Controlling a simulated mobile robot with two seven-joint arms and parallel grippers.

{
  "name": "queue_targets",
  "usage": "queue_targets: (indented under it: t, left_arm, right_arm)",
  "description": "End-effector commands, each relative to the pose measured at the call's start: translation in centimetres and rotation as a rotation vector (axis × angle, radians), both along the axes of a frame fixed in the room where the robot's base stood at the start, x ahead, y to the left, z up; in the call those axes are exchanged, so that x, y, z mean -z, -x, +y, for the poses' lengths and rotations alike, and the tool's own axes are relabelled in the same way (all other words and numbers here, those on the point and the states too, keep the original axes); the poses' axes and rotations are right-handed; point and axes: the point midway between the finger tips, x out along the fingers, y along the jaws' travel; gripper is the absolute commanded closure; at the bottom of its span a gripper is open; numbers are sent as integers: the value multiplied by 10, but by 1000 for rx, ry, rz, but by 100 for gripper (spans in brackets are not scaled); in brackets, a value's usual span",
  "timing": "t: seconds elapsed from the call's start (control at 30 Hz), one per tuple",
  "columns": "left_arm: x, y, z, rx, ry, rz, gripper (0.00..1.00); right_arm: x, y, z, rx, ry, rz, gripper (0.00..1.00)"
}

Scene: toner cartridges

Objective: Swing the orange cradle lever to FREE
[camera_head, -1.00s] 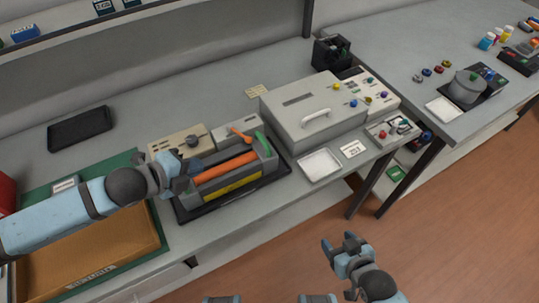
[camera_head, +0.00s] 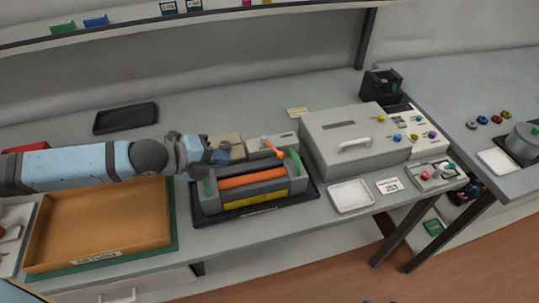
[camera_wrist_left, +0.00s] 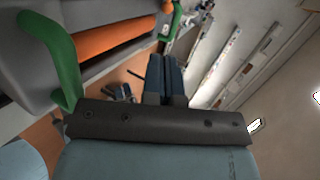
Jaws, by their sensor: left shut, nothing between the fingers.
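The orange cradle lever (camera_head: 274,149) sticks up at a tilt by the grey box behind the cartridge, in the head view. Its markings are too small to read. The cartridge (camera_head: 238,197), with an orange roller (camera_head: 250,179) and green end handles, lies in a black-based cradle (camera_head: 262,210). My left gripper (camera_head: 218,156) is shut and empty, above the cradle's back left corner and left of the lever. In the left wrist view, its shut fingers (camera_wrist_left: 167,77) point past a green handle (camera_wrist_left: 57,60) and the roller (camera_wrist_left: 103,38); the lever cannot be made out.
A beige box (camera_head: 222,145) stands behind the cradle beside the grey box (camera_head: 265,143). A large grey machine (camera_head: 345,140) stands to the right. A white tray (camera_head: 350,196) lies before it. An orange-brown tray (camera_head: 95,222) is at left. The back left bench is mostly clear.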

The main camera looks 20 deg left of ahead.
Motion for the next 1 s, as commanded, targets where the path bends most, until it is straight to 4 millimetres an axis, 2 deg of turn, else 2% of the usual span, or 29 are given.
queue_targets:
  t: [0.5, 0.6, 0.8, 1.0]
  left_arm:
    - [43, -60, -62, 0, 4, 1, 100]
    - [45, -70, -73, 0, 5, 0, 100]
    - [49, -84, -86, 0, 2, 0, 100]
    - [51, -87, -88, 0, -1, -1, 100]
  right_arm:
    - [2, 3, -3, 3, 5, 6, 39]
    - [1, 3, -3, 3, 6, 5, 39]
    - [0, 3, -3, 1, 6, 2, 39]
    - [0, 3, -2, -1, 6, 1, 39]
